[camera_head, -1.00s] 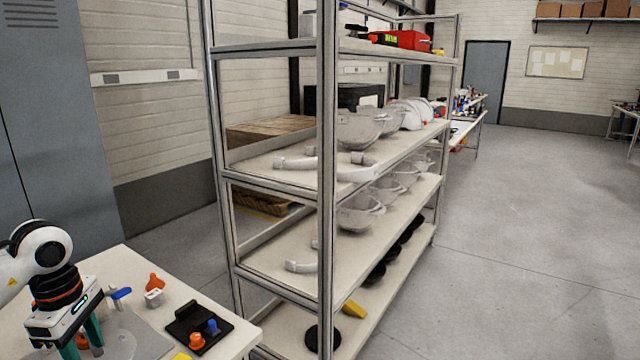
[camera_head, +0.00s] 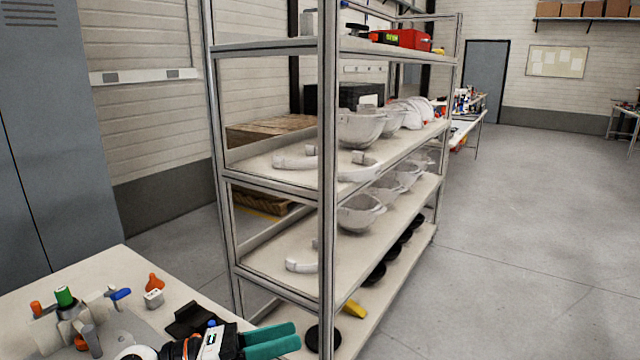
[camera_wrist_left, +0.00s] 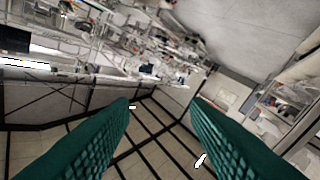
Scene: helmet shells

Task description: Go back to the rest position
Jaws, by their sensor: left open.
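My left gripper (camera_head: 284,341) shows at the bottom of the head view, with teal fingers pointing right past the table's right edge. In the left wrist view its two teal fingers (camera_wrist_left: 160,112) stand wide apart with nothing between them. The gripper is open and empty. It hides part of a black tray (camera_head: 186,318) on the table. My right gripper is not in view.
The white table (camera_head: 212,305) at lower left carries a grey fixture (camera_head: 115,335) and small orange, blue and green parts. A metal shelf rack (camera_head: 327,220) with helmet shells (camera_head: 360,128) stands behind it. The floor (camera_head: 520,230) at right is clear.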

